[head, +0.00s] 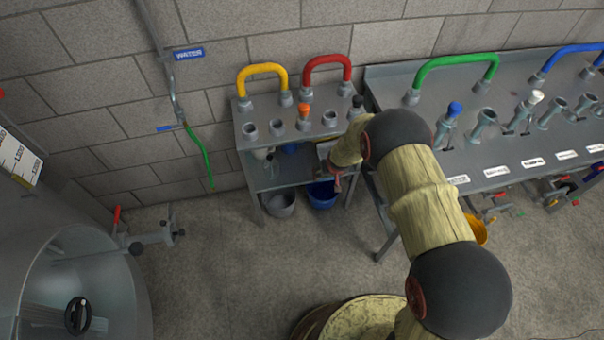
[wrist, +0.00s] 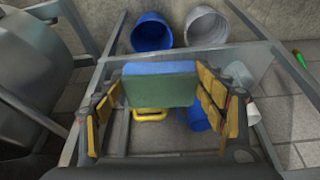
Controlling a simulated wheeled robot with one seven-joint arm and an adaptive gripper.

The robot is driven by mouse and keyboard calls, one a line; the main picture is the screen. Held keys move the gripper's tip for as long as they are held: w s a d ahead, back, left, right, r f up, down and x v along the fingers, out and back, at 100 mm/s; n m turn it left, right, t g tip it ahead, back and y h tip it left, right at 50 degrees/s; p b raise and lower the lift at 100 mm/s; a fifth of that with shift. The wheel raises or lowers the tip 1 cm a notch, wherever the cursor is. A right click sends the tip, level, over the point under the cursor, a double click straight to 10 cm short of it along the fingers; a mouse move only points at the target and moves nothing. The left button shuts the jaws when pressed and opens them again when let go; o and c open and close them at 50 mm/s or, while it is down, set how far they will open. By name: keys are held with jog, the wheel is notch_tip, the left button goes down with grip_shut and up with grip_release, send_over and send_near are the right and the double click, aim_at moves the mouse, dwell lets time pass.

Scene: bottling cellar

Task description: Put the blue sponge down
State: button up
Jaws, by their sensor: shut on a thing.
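In the wrist view, the blue sponge (wrist: 158,68) has a blue upper edge and a green face. It sits between the yellow-padded fingers of my gripper (wrist: 160,90), which is shut on it from both sides. A metal shelf (wrist: 245,70) of the small stand lies beyond and below the sponge; I cannot tell whether they touch. In the head view, my gripper (head: 336,180) is at the right side of the small stand (head: 245,137), below its top. The sponge cannot be made out there.
A blue bucket (head: 323,195) and a grey bucket (head: 279,204) stand on the floor by the stand. A blue vessel (wrist: 196,117), a yellow handle-like piece (wrist: 149,115) and a white item (wrist: 251,112) are near my fingers. The long bench (head: 455,160) is close on the right.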

jog(key=s+a+f+n+b, duration=0.1)
jog(key=a+f+b, duration=0.15)
jog(key=f, duration=0.65)
jog(key=s+a+f+b, duration=0.1)
jog(key=s+a+f, duration=0.15)
jog(key=f, duration=0.55)
jog(key=b, duration=0.3)
send_near(303, 169)
jog(key=shift+y, duration=0.3)
jog(key=s+f, duration=0.1)
jog(key=f, duration=0.2)
jog(key=s+d+f, duration=0.1)
jog(key=f, duration=0.1)
jog(key=shift+s+d+f, duration=0.1)
jog(key=shift+s+f, duration=0.05)
jog(key=shift+s, duration=0.15)
jog(key=shift+w+a, duration=0.25)
jog(key=shift+w, duration=0.75)
jog(key=w, duration=0.1)
jog(key=w+b, duration=0.1)
jog(key=shift+w+a, duration=0.35)
jog(key=shift+a, duration=0.05)
jog(key=shift+w+f+b, duration=0.1)
jog(key=shift+b, duration=0.5)
jog(key=shift+f, duration=0.2)
jog(key=o, duration=1.5)
